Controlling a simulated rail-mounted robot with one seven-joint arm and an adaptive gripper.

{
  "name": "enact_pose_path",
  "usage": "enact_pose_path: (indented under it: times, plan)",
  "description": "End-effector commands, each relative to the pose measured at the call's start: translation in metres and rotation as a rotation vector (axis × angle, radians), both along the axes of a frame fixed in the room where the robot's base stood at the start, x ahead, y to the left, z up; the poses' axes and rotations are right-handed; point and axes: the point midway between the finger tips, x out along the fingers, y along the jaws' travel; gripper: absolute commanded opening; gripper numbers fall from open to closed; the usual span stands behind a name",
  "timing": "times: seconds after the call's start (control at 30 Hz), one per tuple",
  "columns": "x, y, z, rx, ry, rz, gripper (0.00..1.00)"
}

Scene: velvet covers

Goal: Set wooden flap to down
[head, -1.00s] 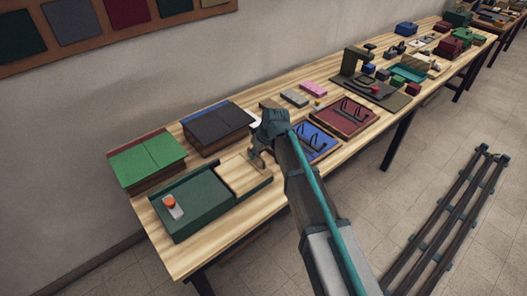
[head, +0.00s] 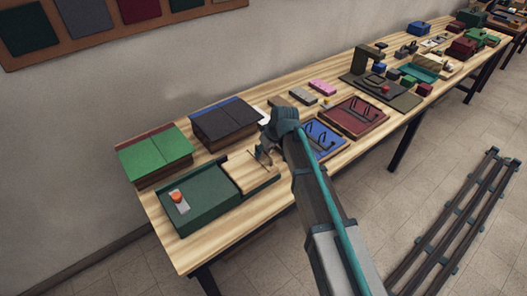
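The wooden flap (head: 247,174) is a pale wood panel at the right part of a dark green box (head: 197,203) on the long table. The flap appears to lie about flat, level with the box top. My gripper (head: 264,157) is at the flap's right edge, close above it. From this view I cannot tell whether it touches the flap. The fingers are small and partly hidden by my arm, so their opening is unclear.
A red-orange button (head: 178,196) sits on the box's left part. A green-lidded box (head: 155,152) and a dark-lidded box (head: 221,122) stand behind. Blue (head: 322,138) and maroon (head: 354,116) trays with handles lie to the right of my gripper. The table's front left strip is bare.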

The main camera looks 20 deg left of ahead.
Motion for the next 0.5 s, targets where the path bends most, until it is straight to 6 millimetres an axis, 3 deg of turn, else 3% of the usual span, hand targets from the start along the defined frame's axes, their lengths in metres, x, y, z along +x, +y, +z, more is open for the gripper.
enact_pose_path:
  times: [0.17,0.5]
  plan:
    - [-0.003,-0.008,0.019,0.001,-0.002,-0.001,0.38]
    - [-0.011,-0.031,0.078,0.001,-0.002,-0.001,0.38]
